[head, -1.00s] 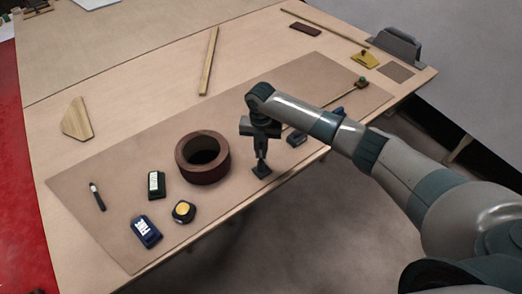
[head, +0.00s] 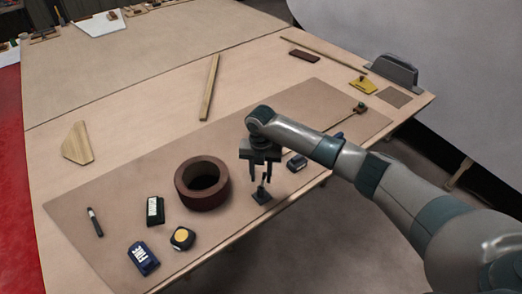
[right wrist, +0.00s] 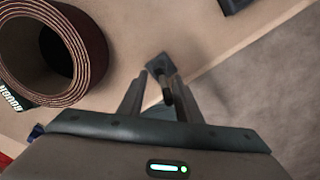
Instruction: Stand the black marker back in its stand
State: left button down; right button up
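The small dark stand (head: 261,197) is on the brown mat near the table's front edge, right of the brown roll. A slim dark upright piece, which looks like the black marker (head: 265,180), rises from it. My right gripper (head: 265,175) is open above the stand, with one finger on each side of this piece. In the right wrist view the stand (right wrist: 158,64) and the dark marker (right wrist: 167,97) show between the spread fingertips (right wrist: 160,82). I cannot tell how deep the marker sits. My left gripper is out of view.
The brown roll (head: 181,186) stands close by on the left. A small dark block (head: 296,163) is to the right.

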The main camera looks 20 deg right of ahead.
notch_tip(320, 180, up, 16)
jog(key=b, duration=0.4)
jog(key=shift+s, duration=0.1)
dwell(0.9)
